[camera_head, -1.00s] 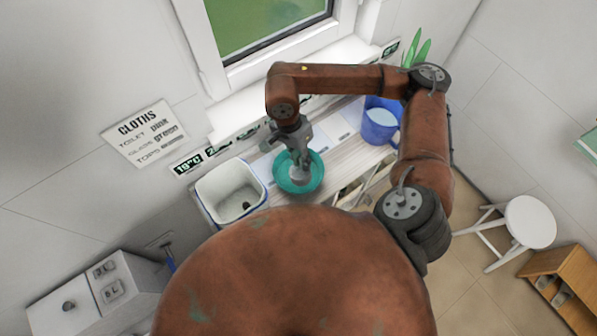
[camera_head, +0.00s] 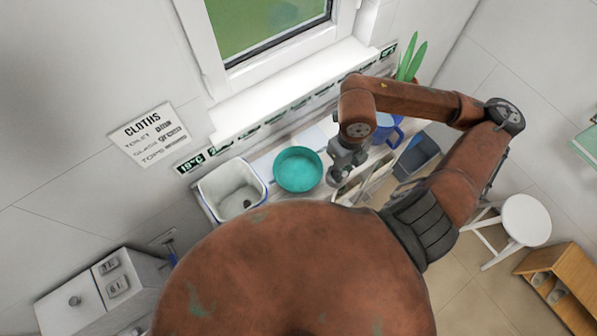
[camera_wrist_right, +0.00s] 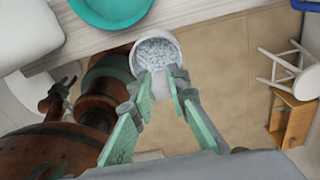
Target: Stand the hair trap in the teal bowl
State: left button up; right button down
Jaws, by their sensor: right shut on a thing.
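The teal bowl (camera_head: 297,169) sits on the counter in the head view and looks empty. Its edge also shows at the top of the wrist view (camera_wrist_right: 112,12). My right gripper (camera_head: 342,172) is to the right of the bowl, off its rim. In the wrist view the right gripper (camera_wrist_right: 160,82) is shut on a round whitish cup with a speckled grey inside, which I take for the hair trap (camera_wrist_right: 158,54). It hangs at the fingertips, beyond the counter's edge in that view. My left gripper (camera_wrist_right: 62,92) shows small at the left there, its fingers seemingly apart.
A white basin with a blue rim (camera_head: 232,189) stands left of the bowl. A blue jug (camera_head: 386,130) stands behind my right arm, with a grey-blue bin (camera_head: 418,156) beyond it. A white stool (camera_head: 525,220) and a wooden shelf (camera_head: 556,288) stand at the right.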

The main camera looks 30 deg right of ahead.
jog(key=shift+w+a+m, duration=0.1)
jog(key=shift+w+m, duration=0.1)
jog(key=shift+m, duration=0.1)
jog(key=w+a+f+p, duration=0.1)
jog(key=w+a+f, duration=0.1)
jog(key=w+f, duration=0.2)
jog(key=w+a+f+p, duration=0.1)
jog(key=w+a+f, duration=0.1)
jog(key=w+f, duration=0.1)
jog(key=w+a+f+p, duration=0.2)
jog(key=w+f, duration=0.2)
jog(key=f, duration=0.1)
jog(key=shift+w+a+f, duration=0.1)
jog(key=shift+w+f, duration=0.05)
jog(key=shift+w, duration=0.2)
jog(key=shift+f, duration=0.3)
